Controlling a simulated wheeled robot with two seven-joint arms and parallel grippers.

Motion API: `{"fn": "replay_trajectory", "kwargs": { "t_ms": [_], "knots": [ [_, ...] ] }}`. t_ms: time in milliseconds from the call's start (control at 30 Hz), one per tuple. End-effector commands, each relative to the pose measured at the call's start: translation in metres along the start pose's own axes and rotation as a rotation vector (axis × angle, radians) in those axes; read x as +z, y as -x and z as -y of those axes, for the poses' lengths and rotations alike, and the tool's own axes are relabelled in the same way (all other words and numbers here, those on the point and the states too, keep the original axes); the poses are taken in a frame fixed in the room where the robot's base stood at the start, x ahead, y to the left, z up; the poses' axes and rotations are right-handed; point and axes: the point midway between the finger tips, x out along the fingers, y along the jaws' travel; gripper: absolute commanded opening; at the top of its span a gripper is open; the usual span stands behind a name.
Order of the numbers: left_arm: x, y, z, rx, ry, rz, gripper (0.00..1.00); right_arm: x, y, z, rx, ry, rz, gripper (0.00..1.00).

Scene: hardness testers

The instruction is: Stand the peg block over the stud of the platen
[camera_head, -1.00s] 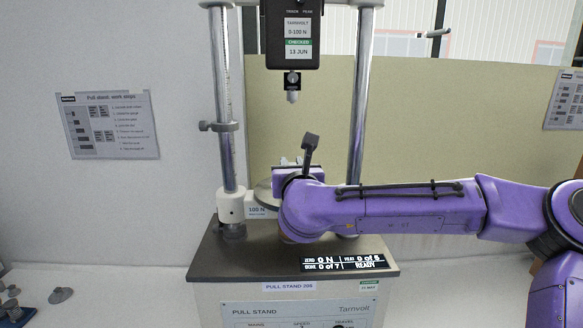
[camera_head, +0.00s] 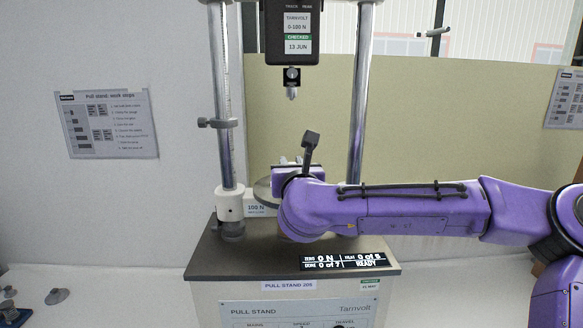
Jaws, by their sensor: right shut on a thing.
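The platen (camera_head: 262,190) is a grey disc low between the two posts of the pull stand. Only its left edge shows; my right arm hides the rest. My right gripper (camera_head: 287,163) is over the platen, mostly hidden behind its own purple wrist, with small pale tips showing at its far side. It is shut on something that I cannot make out. Neither the peg block nor the stud can be seen clearly. My left gripper is out of view.
The pull stand's base (camera_head: 225,262) carries a lit display (camera_head: 344,261). The force gauge (camera_head: 291,35) hangs above with a hook fitting (camera_head: 292,82) below it. Steel posts (camera_head: 361,100) rise either side. Small grey parts (camera_head: 56,296) lie on the left of the bench.

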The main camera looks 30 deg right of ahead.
Motion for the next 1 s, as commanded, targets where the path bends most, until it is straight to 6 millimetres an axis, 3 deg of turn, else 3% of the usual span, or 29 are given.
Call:
{"fn": "replay_trajectory", "kwargs": {
  "t_ms": [1000],
  "knots": [
    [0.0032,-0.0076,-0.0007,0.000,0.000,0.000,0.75,-0.0003,0.0019,0.0000,0.000,0.000,0.001,0.00]
  ]
}}
